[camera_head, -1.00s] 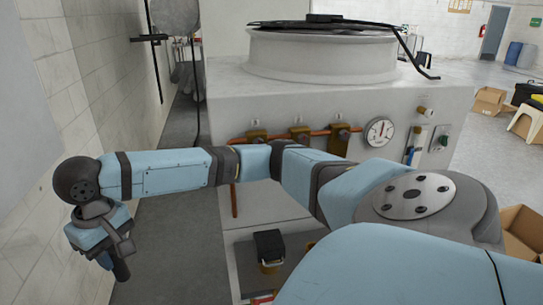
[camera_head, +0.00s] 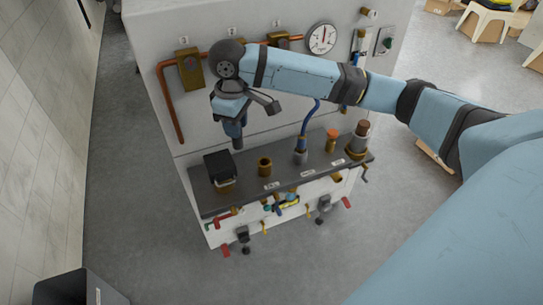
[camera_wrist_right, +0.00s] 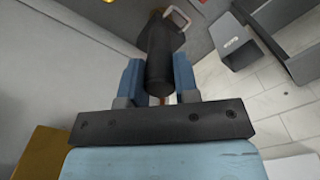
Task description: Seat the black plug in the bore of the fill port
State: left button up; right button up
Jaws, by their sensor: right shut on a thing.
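My right gripper (camera_head: 233,124) is shut on the black plug (camera_head: 238,142), a dark cylinder that points down in the head view. In the right wrist view the plug (camera_wrist_right: 159,66) sits between the two blue fingers of the gripper (camera_wrist_right: 160,88). The plug hangs above the back of the dark shelf, between the black box and a short brass collar (camera_head: 265,166) with a dark opening. That collar looks like the fill port, but I cannot read its label. The plug is apart from the collar, up and to its left in the head view. My left gripper is out of view.
The black box (camera_head: 219,167) stands left of the collar on the shelf (camera_head: 286,177). To the right are a blue hose (camera_head: 306,122), an orange fitting (camera_head: 331,141) and a brown-capped fitting (camera_head: 359,139). Brass valves (camera_head: 190,69) and copper pipe line the panel behind. Open floor lies in front.

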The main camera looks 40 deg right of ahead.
jog(key=w+d+f+n+p, duration=0.25)
jog(key=d+f+n, duration=0.25)
jog(key=n, duration=0.3)
jog(key=n+p, duration=0.1)
jog(key=n, duration=0.5)
send_over(264, 167)
jog(key=w+d, duration=0.1)
jog(key=w, duration=0.1)
notch_tip(264, 167, down, 5)
jog(key=shift+n, duration=0.4)
jog(key=f, duration=0.6)
jog(key=f+p, duration=0.1)
jog(key=f, duration=0.2)
jog(key=shift+s+d+f, duration=0.15)
jog(key=shift+s+f, duration=0.1)
jog(key=shift+f, duration=0.3)
jog(key=shift+f, duration=0.2)
jog(key=o, duration=0.9)
jog(key=shift+r, duration=0.1)
